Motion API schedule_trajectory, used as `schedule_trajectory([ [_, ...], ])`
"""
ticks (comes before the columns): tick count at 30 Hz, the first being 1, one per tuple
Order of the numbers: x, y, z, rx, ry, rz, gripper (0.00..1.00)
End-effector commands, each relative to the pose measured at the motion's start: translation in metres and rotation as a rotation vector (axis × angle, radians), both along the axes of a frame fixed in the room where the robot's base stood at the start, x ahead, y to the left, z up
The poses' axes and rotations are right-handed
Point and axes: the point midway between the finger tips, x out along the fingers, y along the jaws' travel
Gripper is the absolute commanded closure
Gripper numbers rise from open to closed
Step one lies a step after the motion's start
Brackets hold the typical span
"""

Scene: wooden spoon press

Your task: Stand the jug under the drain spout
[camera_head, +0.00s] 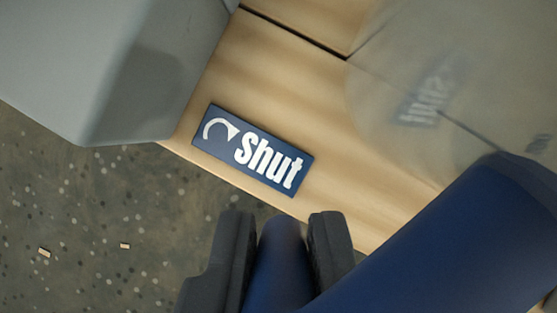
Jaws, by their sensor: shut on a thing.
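My gripper (283,228) is at the bottom of the head camera view, its two dark fingers closed on a blue piece. This looks like part of the blue handle of the jug (440,245), whose thick blue part fills the lower right. A clear, rounded, see-through shape at the upper right looks like the jug's body; the wood and a faint, distorted copy of the sign show in it. I cannot tell whether the jug touches the wood. The drain spout is not in view.
A pale wooden board (285,85) with a dark seam runs diagonally across the view. It bears a blue "Shut" sign (253,150) with a curved arrow. A large grey block (110,60) stands at the upper left. Speckled dark floor (90,220) with small chips shows at the lower left.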

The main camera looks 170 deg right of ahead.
Motion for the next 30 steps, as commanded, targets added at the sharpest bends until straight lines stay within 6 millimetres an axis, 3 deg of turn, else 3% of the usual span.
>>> schedule_trajectory([
  [6,0.002,0.001,-0.032,0.003,-0.003,-0.001,1.00],
  [14,0.001,0.001,-0.035,0.001,-0.002,0.000,1.00],
  [15,0.001,0.001,-0.035,0.001,-0.002,0.000,0.73],
  [17,0.001,0.001,-0.035,0.001,-0.002,0.000,0.62],
  [26,0.001,0.001,-0.033,0.001,-0.002,0.000,0.62],
  [30,-0.001,-0.002,-0.023,0.002,-0.001,-0.001,0.62],
])
